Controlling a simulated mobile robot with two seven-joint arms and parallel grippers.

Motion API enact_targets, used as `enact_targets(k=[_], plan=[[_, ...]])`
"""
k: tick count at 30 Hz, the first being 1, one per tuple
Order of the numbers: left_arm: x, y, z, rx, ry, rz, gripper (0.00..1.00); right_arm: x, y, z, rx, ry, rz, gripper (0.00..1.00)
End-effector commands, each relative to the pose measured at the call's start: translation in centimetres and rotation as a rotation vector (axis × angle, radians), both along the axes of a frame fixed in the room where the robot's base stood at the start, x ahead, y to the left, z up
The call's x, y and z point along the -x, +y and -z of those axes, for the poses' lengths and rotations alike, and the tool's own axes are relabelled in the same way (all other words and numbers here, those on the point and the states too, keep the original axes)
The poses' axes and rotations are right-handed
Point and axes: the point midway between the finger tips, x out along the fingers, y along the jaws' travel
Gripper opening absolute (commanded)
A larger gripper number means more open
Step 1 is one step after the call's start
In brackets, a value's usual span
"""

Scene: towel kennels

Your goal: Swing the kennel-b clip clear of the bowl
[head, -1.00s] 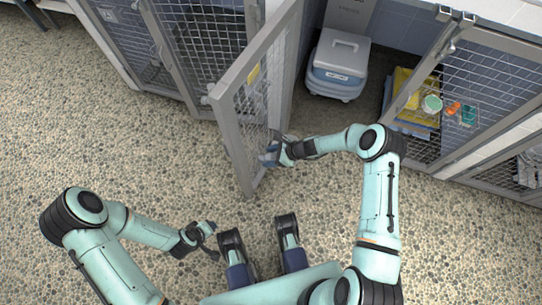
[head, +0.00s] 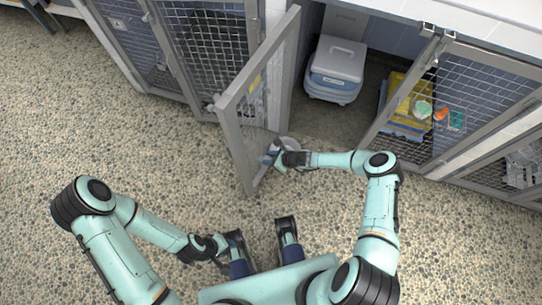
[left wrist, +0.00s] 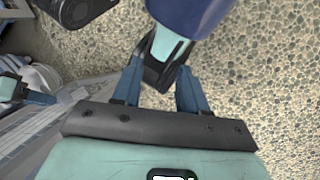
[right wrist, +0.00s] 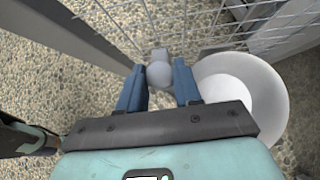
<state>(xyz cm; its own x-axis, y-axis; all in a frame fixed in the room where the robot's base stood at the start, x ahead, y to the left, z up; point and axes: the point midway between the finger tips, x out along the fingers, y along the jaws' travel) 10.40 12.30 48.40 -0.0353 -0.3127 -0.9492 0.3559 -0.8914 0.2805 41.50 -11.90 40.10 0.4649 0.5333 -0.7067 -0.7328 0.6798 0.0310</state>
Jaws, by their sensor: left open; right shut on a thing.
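The kennel-b clip is a small grey rounded piece (right wrist: 158,74) at the wire mesh of the open kennel door (head: 229,126). My right gripper (right wrist: 158,88) is shut on it; in the head view this gripper (head: 277,156) is low on the door. The white bowl (right wrist: 268,86) is close to the right of the clip in the right wrist view, partly behind my gripper body. In the head view only part of the bowl (head: 291,143) shows. I cannot tell whether clip and bowl touch. My left gripper (left wrist: 158,88) is open and empty near my base, far from the door.
A white and blue carrier box (head: 336,68) stands inside the open kennel. Pebbled floor (head: 130,140) is clear to the left of the open door.

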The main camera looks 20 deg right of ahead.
Motion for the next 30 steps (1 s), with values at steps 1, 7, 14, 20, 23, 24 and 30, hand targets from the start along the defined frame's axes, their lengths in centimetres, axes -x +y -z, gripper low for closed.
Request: enact_targets(k=[1,7,14,20,23,24,30], plan=[[0.1,0.1,-1.5,-0.001,0.006,0.0,0.43,0.2,0.1,-0.6,-0.012,0.007,0.046,0.03],[1.2,0.1,-3.9,0.005,0.046,0.009,0.43,0.3,0.2,-0.5,-0.009,0.006,0.186,0.03],[1.8,0.1,-5.2,0.008,0.074,0.015,0.43,0.3,0.3,-0.1,-0.005,0.004,0.353,0.03],[1.9,0.1,-4.5,0.008,0.071,0.014,0.43,0.4,0.5,0.2,-0.003,0.001,0.531,0.03],[1.6,0.1,-3.8,0.006,0.062,0.011,0.43,0.4,0.6,0.3,-0.001,-0.003,0.623,0.03],[1.5,0.1,-3.5,0.006,0.057,0.01,0.43,0.4,0.6,0.3,0.001,-0.004,0.66,0.03],[1.0,0.2,-2.6,0.001,0.038,0.006,0.43,0.4,0.9,0.2,0.002,-0.005,0.848,0.03]])
